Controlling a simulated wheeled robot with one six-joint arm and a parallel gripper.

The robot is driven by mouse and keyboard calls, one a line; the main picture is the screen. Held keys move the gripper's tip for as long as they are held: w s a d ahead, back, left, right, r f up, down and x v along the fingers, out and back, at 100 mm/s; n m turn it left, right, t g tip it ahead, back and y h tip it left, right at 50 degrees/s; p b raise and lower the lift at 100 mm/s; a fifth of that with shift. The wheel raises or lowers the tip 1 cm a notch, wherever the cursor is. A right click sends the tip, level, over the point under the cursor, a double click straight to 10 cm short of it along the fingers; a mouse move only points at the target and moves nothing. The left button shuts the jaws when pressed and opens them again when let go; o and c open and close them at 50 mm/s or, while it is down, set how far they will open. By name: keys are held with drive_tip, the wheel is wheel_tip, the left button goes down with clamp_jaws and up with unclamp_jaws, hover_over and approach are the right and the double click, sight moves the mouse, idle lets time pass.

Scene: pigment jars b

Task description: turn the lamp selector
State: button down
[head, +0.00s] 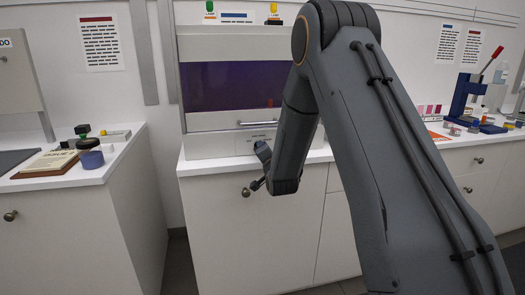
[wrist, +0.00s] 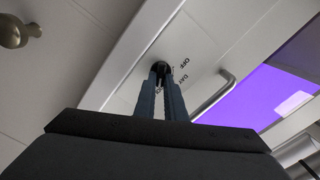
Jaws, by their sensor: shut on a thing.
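The lamp selector (wrist: 161,67) is a small dark knob on the white front panel of the light cabinet (head: 219,144). In the wrist view, the words OFF and DAY are printed to its right. My gripper (wrist: 162,76) is shut on the selector, with one finger on each side of it. The fingers cover part of the knob, so I cannot tell which way it points. In the head view my own arm hides the selector. The cabinet window (head: 225,85) glows dark purple, and bright violet in the wrist view (wrist: 252,98).
A bar handle (head: 240,124) runs below the window and lies close right of my fingers in the wrist view (wrist: 215,97). A round drawer knob (head: 245,192) sticks out below the counter. The left counter holds a book (head: 45,163) and a blue jar (head: 92,159).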

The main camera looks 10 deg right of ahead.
idle(0.3)
drive_tip(key=c, duration=1.8)
unclamp_jaws()
drive_tip(key=shift+s, duration=0.1)
drive_tip(key=s+b, duration=0.1)
drive_tip(key=s, duration=0.6)
drive_tip(key=shift+s, duration=0.3)
